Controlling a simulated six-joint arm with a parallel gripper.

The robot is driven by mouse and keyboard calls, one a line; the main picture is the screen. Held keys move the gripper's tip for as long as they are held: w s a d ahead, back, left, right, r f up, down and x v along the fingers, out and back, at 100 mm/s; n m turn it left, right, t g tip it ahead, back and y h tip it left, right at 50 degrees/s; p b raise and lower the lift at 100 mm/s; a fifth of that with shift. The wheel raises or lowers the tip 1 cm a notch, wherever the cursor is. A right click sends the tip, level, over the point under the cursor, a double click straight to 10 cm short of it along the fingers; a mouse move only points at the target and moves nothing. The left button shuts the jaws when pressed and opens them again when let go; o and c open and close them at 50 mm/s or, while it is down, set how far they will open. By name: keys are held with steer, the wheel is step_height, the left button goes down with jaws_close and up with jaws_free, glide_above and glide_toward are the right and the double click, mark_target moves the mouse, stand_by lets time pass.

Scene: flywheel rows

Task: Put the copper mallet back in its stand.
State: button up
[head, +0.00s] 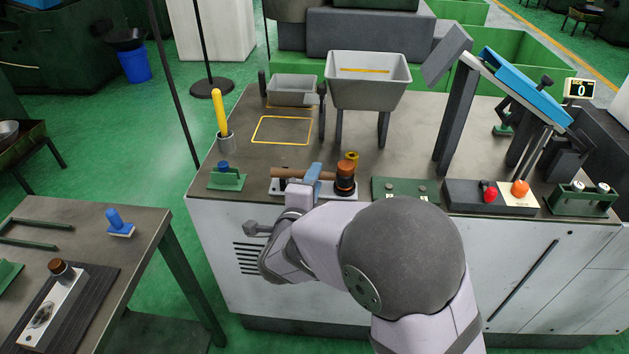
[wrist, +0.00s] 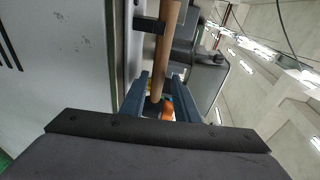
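The copper mallet lies level, its brown wooden handle (head: 289,173) running left to right and its copper head (head: 345,178) at the right end. It is at the pale stand plate (head: 345,197) near the bench's front edge. A dark upright stands under the handle's left part. My gripper (head: 314,178) reaches over the bench edge, its blue fingers around the handle close to the head. In the wrist view, the handle (wrist: 169,30) runs between both blue fingers (wrist: 158,92) and crosses a black bracket (wrist: 149,25). Finger contact and handle seating are unclear.
A small green holder (head: 227,180) is left of the stand; a green plate (head: 405,189) is right of it. Farther right is a panel with a red knob (head: 490,194). A grey hopper (head: 368,80) stands behind.

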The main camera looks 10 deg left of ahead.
steer(key=shift+o, duration=0.6)
steer(key=shift+f, duration=0.1)
steer(key=d+v, duration=0.1)
steer(key=v, duration=0.6)
steer(key=shift+s+a, duration=0.2)
steer(key=shift+a, duration=0.3)
